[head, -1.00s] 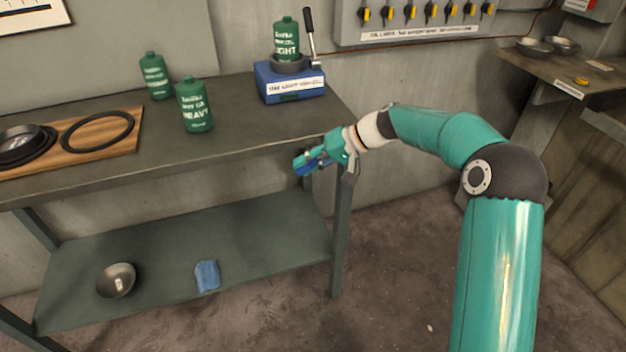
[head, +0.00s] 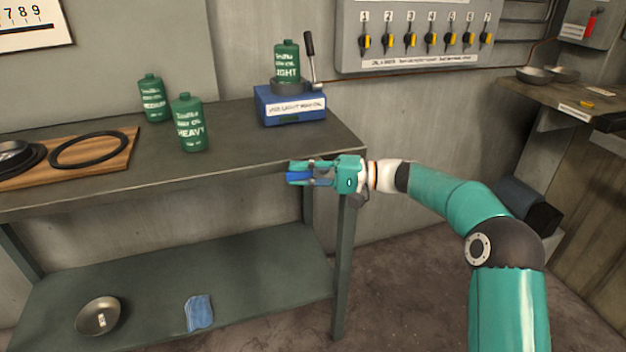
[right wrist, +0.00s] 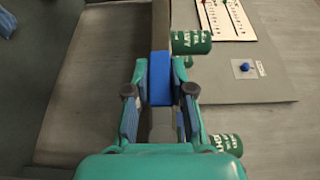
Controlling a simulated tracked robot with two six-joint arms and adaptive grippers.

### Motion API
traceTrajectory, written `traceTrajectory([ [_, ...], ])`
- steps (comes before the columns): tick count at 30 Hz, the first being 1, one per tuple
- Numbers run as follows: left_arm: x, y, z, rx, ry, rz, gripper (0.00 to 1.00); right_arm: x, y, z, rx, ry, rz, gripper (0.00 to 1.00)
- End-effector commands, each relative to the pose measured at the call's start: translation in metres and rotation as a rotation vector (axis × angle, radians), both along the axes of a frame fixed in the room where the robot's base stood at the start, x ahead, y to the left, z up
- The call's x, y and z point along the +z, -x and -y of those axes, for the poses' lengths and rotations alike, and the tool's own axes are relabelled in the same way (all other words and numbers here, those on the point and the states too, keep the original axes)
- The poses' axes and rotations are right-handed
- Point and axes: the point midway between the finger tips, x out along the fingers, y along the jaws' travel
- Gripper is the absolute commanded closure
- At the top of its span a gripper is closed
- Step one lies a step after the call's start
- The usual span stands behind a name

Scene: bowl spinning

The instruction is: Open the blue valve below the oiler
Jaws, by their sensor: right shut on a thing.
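My right gripper (head: 300,174) is just below the table's front edge, near its right leg. Its fingers point left and are shut on a blue block-like part, seemingly the blue valve (head: 297,177). In the right wrist view the blue valve (right wrist: 160,78) sits between the two fingers (right wrist: 160,90). What it is mounted on is hidden. The oiler, a blue box (head: 291,107) with a lever, stands on the table above and behind the gripper. A green LIGHT bottle (head: 287,63) sits on it. My left gripper is not in view.
Two green bottles, MEDIUM (head: 152,98) and HEAVY (head: 189,123), stand on the table (head: 235,140). A wooden board (head: 110,158) with a black ring lies left. The lower shelf (head: 250,270) holds a bowl (head: 98,316) and blue cloth (head: 199,313).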

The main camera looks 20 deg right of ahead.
Motion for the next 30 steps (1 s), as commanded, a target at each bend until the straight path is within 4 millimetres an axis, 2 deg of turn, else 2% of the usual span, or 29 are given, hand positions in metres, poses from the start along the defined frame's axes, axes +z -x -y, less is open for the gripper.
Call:
traceTrajectory([
  [15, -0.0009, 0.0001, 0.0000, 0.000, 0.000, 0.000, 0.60, 0.0009, -0.0026, -0.0055, 0.008, -0.021, 0.000, 1.00],
  [16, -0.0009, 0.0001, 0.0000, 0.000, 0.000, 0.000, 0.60, 0.0009, -0.0026, -0.0055, 0.008, -0.021, 0.000, 0.72],
  [20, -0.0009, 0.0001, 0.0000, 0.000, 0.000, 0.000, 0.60, 0.0009, -0.0025, -0.0060, 0.010, -0.020, 0.000, 0.52],
  [30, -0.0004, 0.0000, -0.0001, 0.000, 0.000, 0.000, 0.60, 0.0009, -0.0019, -0.0052, 0.011, -0.020, 0.000, 0.52],
])
